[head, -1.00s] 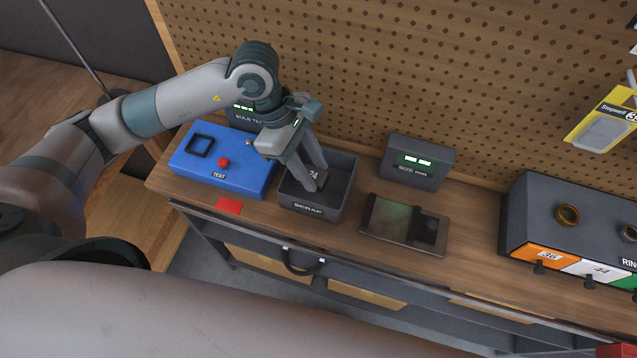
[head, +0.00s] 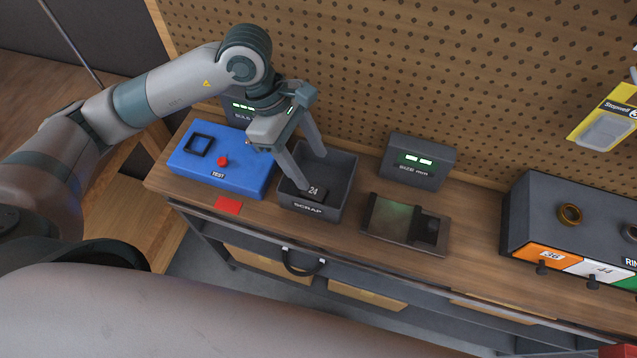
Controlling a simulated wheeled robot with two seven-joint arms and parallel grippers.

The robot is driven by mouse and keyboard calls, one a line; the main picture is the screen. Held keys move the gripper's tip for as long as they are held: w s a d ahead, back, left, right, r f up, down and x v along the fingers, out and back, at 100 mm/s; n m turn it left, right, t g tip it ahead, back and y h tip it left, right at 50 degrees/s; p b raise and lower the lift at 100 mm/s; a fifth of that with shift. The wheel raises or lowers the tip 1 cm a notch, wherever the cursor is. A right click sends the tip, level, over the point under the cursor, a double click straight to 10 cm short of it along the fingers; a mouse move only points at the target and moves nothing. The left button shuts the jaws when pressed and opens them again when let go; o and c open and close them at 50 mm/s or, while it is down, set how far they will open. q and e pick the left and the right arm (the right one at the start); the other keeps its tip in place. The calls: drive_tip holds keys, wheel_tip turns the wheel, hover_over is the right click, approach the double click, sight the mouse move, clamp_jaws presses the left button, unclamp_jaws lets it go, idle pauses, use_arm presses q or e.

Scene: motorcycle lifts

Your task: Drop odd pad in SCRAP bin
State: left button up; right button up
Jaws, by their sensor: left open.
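The dark pad (head: 316,191) marked "24" lies inside the SCRAP bin, near its front wall. The SCRAP bin (head: 309,209) is a dark open box with its label on the front face, standing on the wooden bench. My left gripper (head: 311,170) is open, its two fingers spread wide over and partly inside the bin. The pad lies free between and below the fingers. One finger covers part of the bin's left side. My right gripper is not in view.
A blue tester box (head: 235,180) with a red button stands left of the bin. A red card (head: 228,205) lies in front of it. A dark gauge with a tray (head: 405,223) and a display box (head: 417,161) stand to the right. A pegboard (head: 400,70) rises behind.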

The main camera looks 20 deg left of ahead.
use_arm(q)
drive_tip(key=b+v, duration=0.4)
drive_tip(key=v, duration=1.1)
drive_tip(key=shift+d, duration=0.1)
drive_tip(key=shift+r, duration=0.1)
